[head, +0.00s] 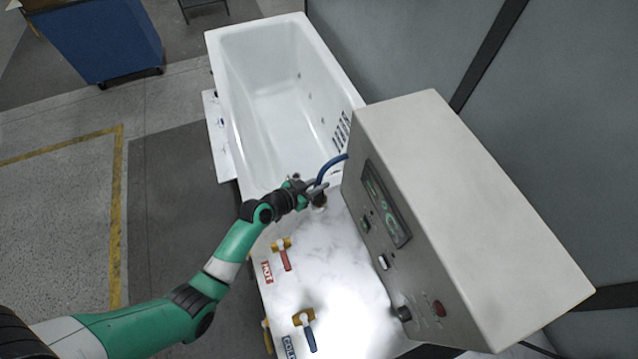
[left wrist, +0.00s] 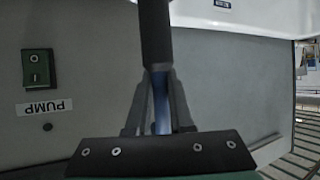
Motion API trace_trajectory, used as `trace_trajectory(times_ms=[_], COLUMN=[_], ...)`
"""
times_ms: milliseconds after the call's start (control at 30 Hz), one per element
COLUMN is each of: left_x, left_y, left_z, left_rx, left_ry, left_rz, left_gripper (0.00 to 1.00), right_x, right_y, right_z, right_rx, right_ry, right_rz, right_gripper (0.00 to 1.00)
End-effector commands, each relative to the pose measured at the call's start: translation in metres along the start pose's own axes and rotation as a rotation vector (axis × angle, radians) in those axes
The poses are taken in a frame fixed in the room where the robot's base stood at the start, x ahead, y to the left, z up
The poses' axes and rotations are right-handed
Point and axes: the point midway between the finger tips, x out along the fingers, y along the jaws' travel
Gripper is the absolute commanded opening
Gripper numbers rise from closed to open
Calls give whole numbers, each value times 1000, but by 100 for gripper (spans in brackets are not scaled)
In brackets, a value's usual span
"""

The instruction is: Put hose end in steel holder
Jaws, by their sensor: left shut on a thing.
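A blue hose (head: 330,166) curves out from the left side of the grey control box to my left gripper (head: 318,188). The gripper is shut on the hose, above the white marble-look deck at the near end of the tub. In the left wrist view the blue hose (left wrist: 161,110) lies between the fingers (left wrist: 158,82), and a dark cylindrical piece (left wrist: 155,35) extends past them. A small dark round piece (head: 319,201) shows just below the fingers. I cannot tell whether it is the steel holder or part of the hose end. My right gripper is not in view.
The grey control box (head: 470,200) stands close to the right of the gripper. The white bathtub (head: 285,95) lies behind and is empty. A red-handled HOT valve (head: 284,256) and a blue-handled COLD valve (head: 307,330) sit on the near deck.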

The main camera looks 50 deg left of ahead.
Motion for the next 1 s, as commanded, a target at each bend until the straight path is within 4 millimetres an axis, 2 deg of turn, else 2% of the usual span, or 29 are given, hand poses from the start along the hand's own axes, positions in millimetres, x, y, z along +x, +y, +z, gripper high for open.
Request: trace_trajectory(times_ms=[200, 233, 367, 400, 767, 867, 1000], left_x=[2, 1, 1, 1, -3, -17, -48], left_y=[0, 0, 0, 0, 0, 0, -1], left_z=[3, 3, 2, 2, -2, -1, -1], left_rx=[0, 0, 0, 0, -1, -2, -2], left_ry=[1, 0, 0, 0, 0, -1, 1], left_rz=[0, 0, 0, 0, 0, -1, -3], left_gripper=[0, 24, 47, 50, 50, 50, 50], right_x=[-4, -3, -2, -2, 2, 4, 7], right_y=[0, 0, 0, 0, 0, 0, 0], right_z=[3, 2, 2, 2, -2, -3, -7], right_rx=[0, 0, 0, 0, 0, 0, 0], right_ry=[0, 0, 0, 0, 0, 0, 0], right_rz=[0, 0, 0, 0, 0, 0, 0], right_gripper=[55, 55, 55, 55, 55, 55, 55])
